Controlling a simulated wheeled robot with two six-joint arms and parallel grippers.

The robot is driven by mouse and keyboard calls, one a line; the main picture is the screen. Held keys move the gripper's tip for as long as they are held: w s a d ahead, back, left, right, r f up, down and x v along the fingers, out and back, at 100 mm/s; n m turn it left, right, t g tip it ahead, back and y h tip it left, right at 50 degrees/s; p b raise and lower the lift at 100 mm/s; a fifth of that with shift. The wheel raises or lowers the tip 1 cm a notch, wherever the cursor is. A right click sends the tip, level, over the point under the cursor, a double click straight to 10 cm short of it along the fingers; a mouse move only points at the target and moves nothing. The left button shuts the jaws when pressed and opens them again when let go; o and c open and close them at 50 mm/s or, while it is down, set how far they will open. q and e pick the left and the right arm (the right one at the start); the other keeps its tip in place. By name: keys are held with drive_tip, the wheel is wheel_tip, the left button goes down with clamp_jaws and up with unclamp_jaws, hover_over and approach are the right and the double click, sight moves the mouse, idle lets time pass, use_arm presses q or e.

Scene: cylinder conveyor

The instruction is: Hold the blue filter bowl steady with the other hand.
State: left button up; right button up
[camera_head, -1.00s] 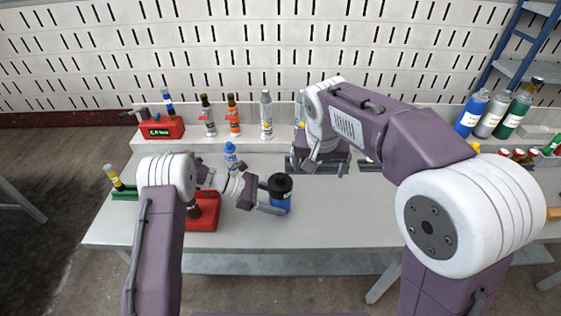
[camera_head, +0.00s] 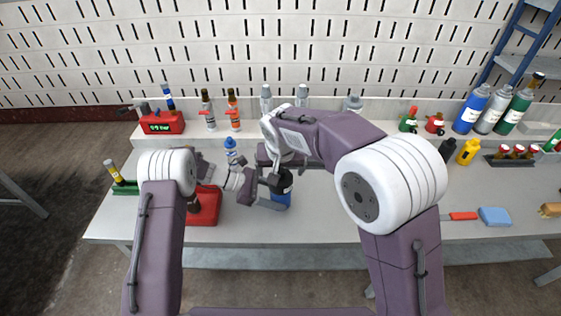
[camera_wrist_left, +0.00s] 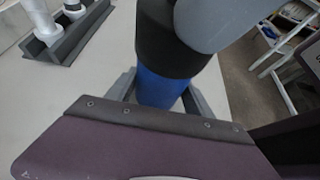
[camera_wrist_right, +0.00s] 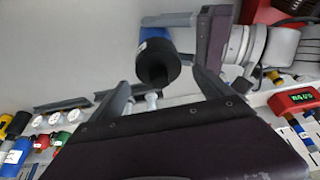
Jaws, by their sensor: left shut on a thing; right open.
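The blue filter bowl (camera_head: 283,200) with its black cap (camera_head: 281,180) stands upright near the middle of the table. My left gripper (camera_head: 274,202) is shut on the blue bowl low down; the left wrist view shows the blue part (camera_wrist_left: 160,88) between its fingers. My right gripper (camera_head: 280,168) is just above and behind the cap in the head view. In the right wrist view its fingers (camera_wrist_right: 160,92) are open and apart, with the black cap (camera_wrist_right: 158,63) ahead between them. A grey shape covers part of the cap in the left wrist view.
A red box (camera_head: 203,208) lies left of the bowl and a small blue-capped bottle (camera_head: 230,150) behind it. Several bottles line the back shelf. A blue sponge (camera_head: 495,217) lies at the right. The table front between bowl and sponge is largely clear.

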drive_tip(key=shift+x, duration=0.9)
drive_tip(key=c, duration=1.4)
drive_tip(key=o, duration=1.3)
drive_tip(key=shift+c, duration=0.2)
drive_tip(key=shift+r, duration=0.15)
drive_tip(key=shift+r, duration=1.15)
drive_tip(key=shift+f, duration=0.1)
